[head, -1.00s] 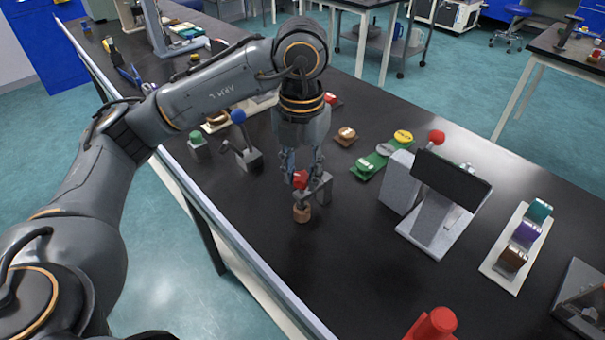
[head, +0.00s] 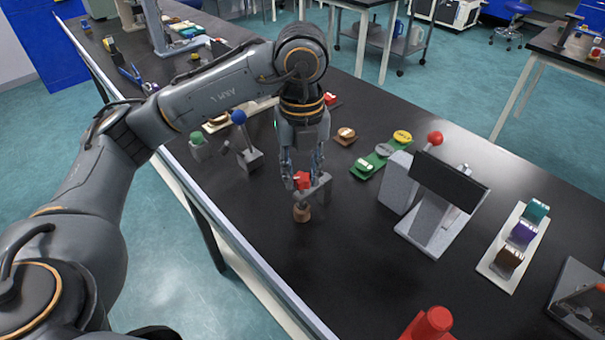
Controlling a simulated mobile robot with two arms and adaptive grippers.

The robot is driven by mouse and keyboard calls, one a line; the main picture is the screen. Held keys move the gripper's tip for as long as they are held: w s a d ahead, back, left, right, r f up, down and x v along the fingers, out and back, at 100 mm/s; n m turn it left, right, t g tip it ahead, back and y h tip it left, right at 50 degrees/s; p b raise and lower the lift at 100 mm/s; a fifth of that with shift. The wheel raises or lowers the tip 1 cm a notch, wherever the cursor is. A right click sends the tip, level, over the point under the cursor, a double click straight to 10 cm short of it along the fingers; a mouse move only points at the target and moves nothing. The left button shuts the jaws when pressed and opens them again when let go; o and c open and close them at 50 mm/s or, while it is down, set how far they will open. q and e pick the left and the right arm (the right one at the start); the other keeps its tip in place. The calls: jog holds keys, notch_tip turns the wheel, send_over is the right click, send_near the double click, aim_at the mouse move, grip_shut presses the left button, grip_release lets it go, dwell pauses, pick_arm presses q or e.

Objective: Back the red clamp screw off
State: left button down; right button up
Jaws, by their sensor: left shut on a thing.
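The red clamp screw (head: 302,180) sits at the top of a small grey clamp frame (head: 322,190) on the black bench. A brown cylindrical piece (head: 301,212) is under the screw at the front of the clamp. My left gripper (head: 302,178) points straight down from above, its fingers shut on the red screw, one on each side. The fingers partly hide the screw and the clamp's back. My right gripper is not in view.
A grey device with a dark screen (head: 450,180) and red-knobbed lever stands to the right. A blue-knobbed lever (head: 239,118) and a green-topped piece (head: 197,140) are to the left. A white rack (head: 497,267) holds coloured blocks. Bare bench lies in front of the clamp.

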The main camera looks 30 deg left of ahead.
pick_arm(q)
jog(key=shift+n, duration=1.2)
jog(key=shift+s+n+p, duration=0.1)
jog(key=shift+n+p, duration=0.4)
jog(key=shift+n, duration=0.5)
jog(key=n, duration=0.2)
jog(key=shift+f+n, duration=0.1)
jog(key=shift+n, duration=0.2)
jog(key=c, duration=1.1)
grip_release()
